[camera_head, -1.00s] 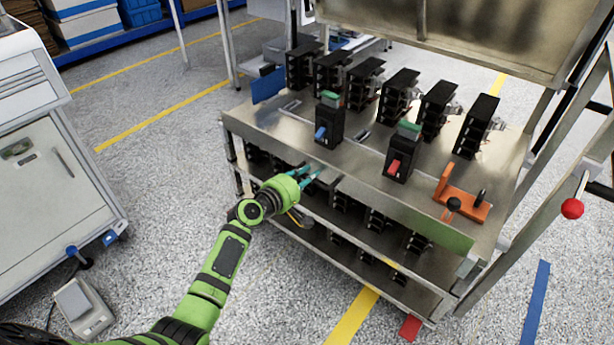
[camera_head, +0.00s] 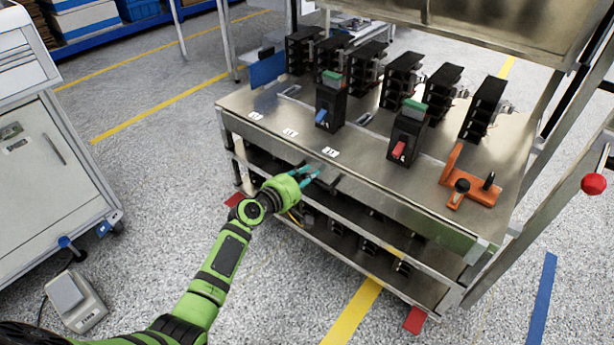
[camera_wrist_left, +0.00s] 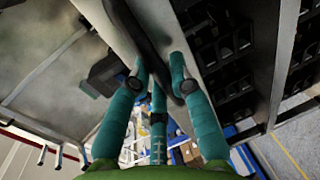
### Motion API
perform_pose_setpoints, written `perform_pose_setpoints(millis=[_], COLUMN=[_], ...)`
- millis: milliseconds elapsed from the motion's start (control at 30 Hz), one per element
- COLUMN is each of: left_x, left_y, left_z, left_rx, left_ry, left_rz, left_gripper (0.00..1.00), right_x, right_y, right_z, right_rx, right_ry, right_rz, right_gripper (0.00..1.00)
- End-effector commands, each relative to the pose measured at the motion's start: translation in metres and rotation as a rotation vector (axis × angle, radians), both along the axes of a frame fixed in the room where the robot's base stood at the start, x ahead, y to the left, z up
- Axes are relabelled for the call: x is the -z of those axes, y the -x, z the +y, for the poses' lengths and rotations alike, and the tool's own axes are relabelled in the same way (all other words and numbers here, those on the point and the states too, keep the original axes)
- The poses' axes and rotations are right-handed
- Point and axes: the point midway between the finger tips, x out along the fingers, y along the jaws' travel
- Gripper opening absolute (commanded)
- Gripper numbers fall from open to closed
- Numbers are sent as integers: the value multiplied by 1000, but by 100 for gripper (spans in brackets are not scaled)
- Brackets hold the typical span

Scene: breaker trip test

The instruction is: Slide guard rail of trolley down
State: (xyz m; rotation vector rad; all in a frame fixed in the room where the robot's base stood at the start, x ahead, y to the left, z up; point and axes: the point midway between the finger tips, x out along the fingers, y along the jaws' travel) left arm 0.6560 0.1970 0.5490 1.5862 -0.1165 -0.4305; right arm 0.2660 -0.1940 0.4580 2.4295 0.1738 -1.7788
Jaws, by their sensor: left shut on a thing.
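The trolley (camera_head: 232,100) is a metal frame with a steel top deck and lower shelves. Its guard rail (camera_head: 410,207) is a long metal strip along the front edge, now low, about level with the deck. My left gripper (camera_head: 313,176) is at the middle of this front edge, its teal fingers closed at a dark handle on the rail. In the left wrist view the fingers (camera_wrist_left: 157,85) close around a dark bar (camera_wrist_left: 150,38) beside a grey metal face. The exact contact is partly hidden. My right gripper is not in view.
On the deck stand several black breakers, one with a blue lever (camera_head: 328,106) and one with a red lever (camera_head: 407,135), and an orange fixture (camera_head: 470,185). A white cabinet (camera_head: 50,180) stands at left. Floor is free between cabinet and trolley.

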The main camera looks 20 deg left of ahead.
Motion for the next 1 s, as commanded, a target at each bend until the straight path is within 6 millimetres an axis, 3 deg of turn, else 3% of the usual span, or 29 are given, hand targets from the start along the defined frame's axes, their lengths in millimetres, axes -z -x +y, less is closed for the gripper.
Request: perform_pose_setpoints(millis=[167, 200, 233, 267, 733, 1000], left_x=[5, 6, 6, 6, 3, -5], left_y=[2, 2, 2, 2, 5, 44], left_z=[0, 0, 0, 0, 1, 15], left_rx=[1, 1, 1, 2, 1, 2], left_ry=[-4, -4, -4, -4, -3, -6], left_rz=[10, 10, 10, 11, 8, 8], left_gripper=[0, 28, 40, 46, 46, 46], right_x=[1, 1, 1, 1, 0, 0], right_y=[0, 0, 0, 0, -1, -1], right_z=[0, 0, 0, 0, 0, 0], right_rx=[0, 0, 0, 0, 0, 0], right_ry=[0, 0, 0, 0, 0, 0], right_rz=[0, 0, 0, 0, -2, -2], right_gripper=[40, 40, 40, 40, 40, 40])
